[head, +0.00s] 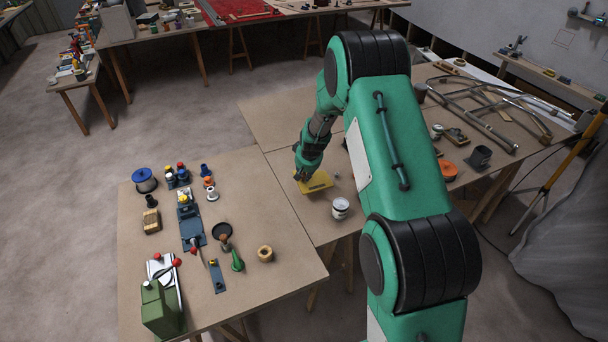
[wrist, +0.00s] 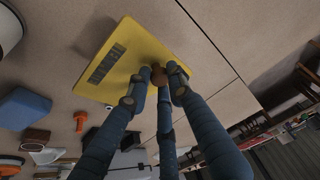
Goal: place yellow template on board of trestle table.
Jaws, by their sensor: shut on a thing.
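The yellow template (head: 318,182) is a flat plate with a dark marked strip, seen at the near left part of the trestle table's board (head: 275,122) in the head view. In the wrist view the template (wrist: 125,50) lies tilted across the picture, with a small brown knob between my fingertips. My gripper (head: 301,177) is shut on the template by this knob; its fingers also show in the wrist view (wrist: 160,78). The template is at or just above the board; I cannot tell whether it touches. My arm hides part of the board.
A white tin (head: 340,207) stands close to the template, nearer the front. The left bench (head: 285,230) holds a green machine (head: 163,308) and several tools. Board behind the template looks clear.

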